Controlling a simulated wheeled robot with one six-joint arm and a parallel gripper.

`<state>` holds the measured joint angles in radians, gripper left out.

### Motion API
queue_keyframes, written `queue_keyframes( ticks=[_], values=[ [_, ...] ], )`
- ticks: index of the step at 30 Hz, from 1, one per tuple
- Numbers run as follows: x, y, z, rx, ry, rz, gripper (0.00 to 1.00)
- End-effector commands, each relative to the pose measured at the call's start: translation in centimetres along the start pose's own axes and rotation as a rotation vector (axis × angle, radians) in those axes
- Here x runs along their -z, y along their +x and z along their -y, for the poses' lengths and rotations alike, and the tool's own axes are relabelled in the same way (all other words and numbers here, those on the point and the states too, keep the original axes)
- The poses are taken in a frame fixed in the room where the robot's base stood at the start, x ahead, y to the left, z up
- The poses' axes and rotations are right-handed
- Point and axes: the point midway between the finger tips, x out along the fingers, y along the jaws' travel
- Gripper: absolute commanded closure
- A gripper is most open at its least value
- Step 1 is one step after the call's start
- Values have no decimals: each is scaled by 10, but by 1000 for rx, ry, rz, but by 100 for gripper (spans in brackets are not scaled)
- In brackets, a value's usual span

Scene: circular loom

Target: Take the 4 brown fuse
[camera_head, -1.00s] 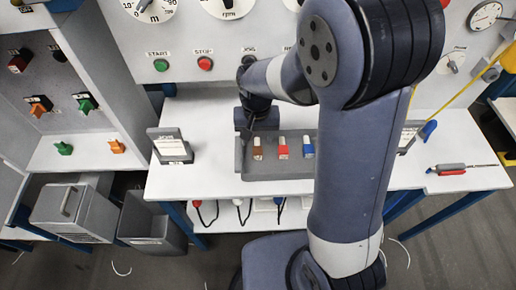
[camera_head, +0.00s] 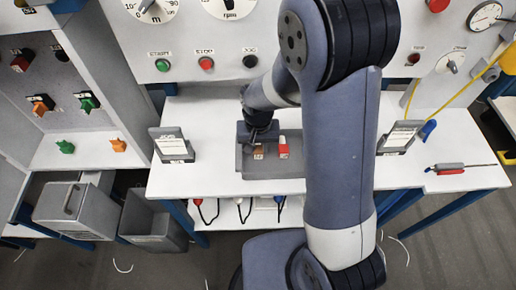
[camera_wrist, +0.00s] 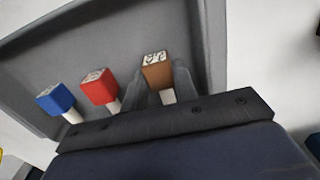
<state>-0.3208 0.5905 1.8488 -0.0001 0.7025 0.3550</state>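The brown fuse (camera_head: 258,152), with a pale lower part, stands in the grey tray (camera_head: 272,173) on the white table. In the wrist view the brown fuse (camera_wrist: 157,73) has a marked top, too small to read surely. My gripper (camera_head: 258,136) is low at the tray's left part; in the wrist view its two fingers (camera_wrist: 163,90) are on either side of the brown fuse, apart and not visibly closed on it. The red fuse (camera_wrist: 99,86) and blue fuse (camera_wrist: 55,99) stand beside it; in the head view the blue one is hidden behind my arm.
A sign stand (camera_head: 171,146) is left of the tray, another (camera_head: 400,138) right of it. A red tool (camera_head: 449,169) lies at the table's right. The control panel (camera_head: 230,50) rises behind. Grey bins (camera_head: 75,211) are below left.

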Motion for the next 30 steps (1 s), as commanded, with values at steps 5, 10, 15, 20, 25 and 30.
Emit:
queue_keyframes(
  ticks=[5,10,15,20,25,30],
  values=[
    [0,0,0,0,0,0,89],
    [0,0,0,0,0,0,96],
    [0,-2,0,1,0,-1,96],
    [1,-17,0,2,0,-5,96],
    [2,-47,1,3,0,-7,96],
    [1,-77,0,2,0,-6,96]
  ],
)
